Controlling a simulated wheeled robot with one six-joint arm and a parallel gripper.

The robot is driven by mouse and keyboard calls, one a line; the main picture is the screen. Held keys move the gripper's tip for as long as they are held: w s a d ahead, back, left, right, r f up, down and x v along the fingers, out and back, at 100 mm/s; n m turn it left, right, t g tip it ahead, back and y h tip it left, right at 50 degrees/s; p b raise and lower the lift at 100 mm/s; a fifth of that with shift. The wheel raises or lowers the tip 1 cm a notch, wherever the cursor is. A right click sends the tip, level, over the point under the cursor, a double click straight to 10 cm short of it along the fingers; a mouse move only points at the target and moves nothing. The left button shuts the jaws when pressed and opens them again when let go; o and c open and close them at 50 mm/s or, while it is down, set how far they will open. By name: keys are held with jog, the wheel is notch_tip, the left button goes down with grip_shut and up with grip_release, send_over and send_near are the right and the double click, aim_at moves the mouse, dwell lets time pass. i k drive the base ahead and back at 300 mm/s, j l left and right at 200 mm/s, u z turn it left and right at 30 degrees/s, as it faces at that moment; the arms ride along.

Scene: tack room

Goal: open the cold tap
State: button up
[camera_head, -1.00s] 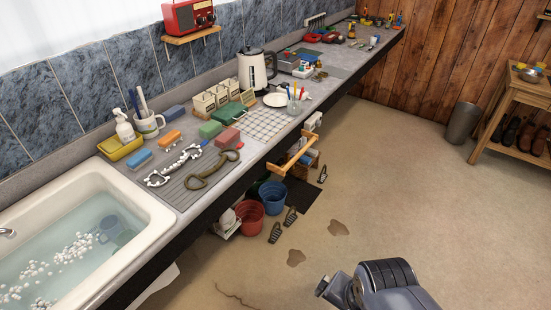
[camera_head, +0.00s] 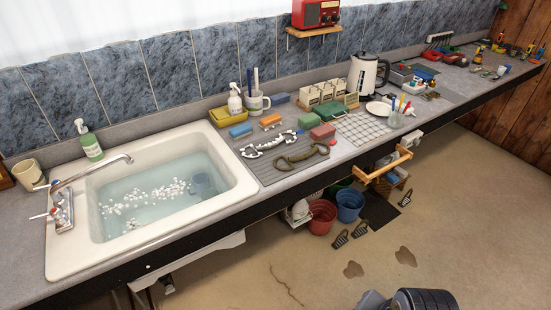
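A chrome tap (camera_head: 92,172) stands on the left rim of the white sink (camera_head: 250,190), its spout reaching over the basin. Small handles (camera_head: 57,213) sit at its base, and one shows a reddish mark. The basin holds bluish water with white floating bits and a dark mug (camera_head: 202,184). Part of my arm shows at the bottom right, far from the tap. My gripper is not in view.
Sponges and horse bits lie on the drainer (camera_head: 265,172) right of the sink. Red (camera_head: 322,216) and blue (camera_head: 350,205) buckets stand below the counter. The floor (camera_head: 460,220) in front is mostly clear.

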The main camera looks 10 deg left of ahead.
aim_at(56, 181)
jog(key=u, duration=1.8)
jog(key=i+j+u, duration=0.2)
jog(key=u, duration=0.15)
jog(key=i+j+z, duration=0.1)
jog(key=i+j, duration=0.15)
jog(key=i, duration=0.3)
jog(key=i+j+z, duration=0.1)
jog(key=i+j, duration=0.25)
jog(key=i, duration=0.15)
jog(key=i+j+z, duration=0.15)
jog(key=i+j, duration=0.2)
jog(key=i, duration=0.15)
